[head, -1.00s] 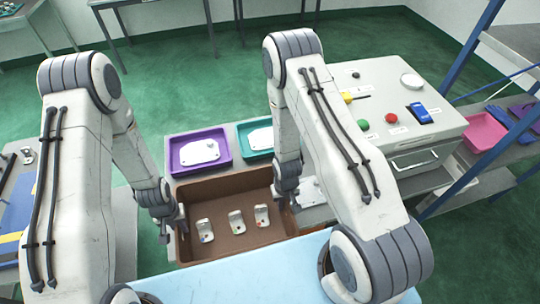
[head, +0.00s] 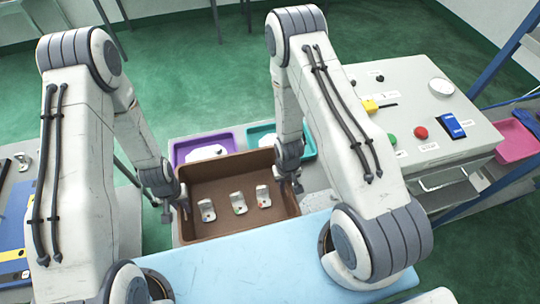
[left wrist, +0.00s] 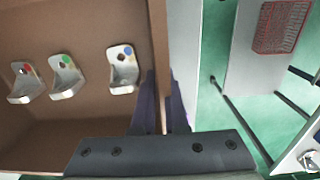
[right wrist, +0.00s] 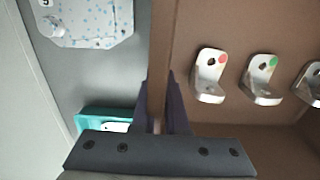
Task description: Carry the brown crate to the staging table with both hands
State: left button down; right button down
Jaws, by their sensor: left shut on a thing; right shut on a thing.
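The brown crate (head: 240,168) is in the middle of the head view, with three metal brackets (head: 238,203) standing in a row inside it. The brackets carry red, green and blue dots, seen in the left wrist view (left wrist: 66,75). My left gripper (head: 181,208) is shut on the crate's left wall, which runs between its fingers in the left wrist view (left wrist: 160,105). My right gripper (head: 292,184) is shut on the right wall, which shows between its fingers in the right wrist view (right wrist: 158,110). I cannot make out which table is the staging table.
A purple tray (head: 180,152) and a teal tray (head: 257,130) lie behind the crate, partly hidden by it. A control box with buttons (head: 430,105) stands at right. A pale blue surface (head: 255,260) lies in front. Green floor is open beyond.

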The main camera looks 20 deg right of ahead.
pick_arm(q)
jog(key=shift+w, duration=0.15)
pick_arm(e)
jog(key=shift+w, duration=0.15)
pick_arm(q)
jog(key=shift+f, duration=0.15)
pick_arm(e)
jog(key=shift+f, duration=0.15)
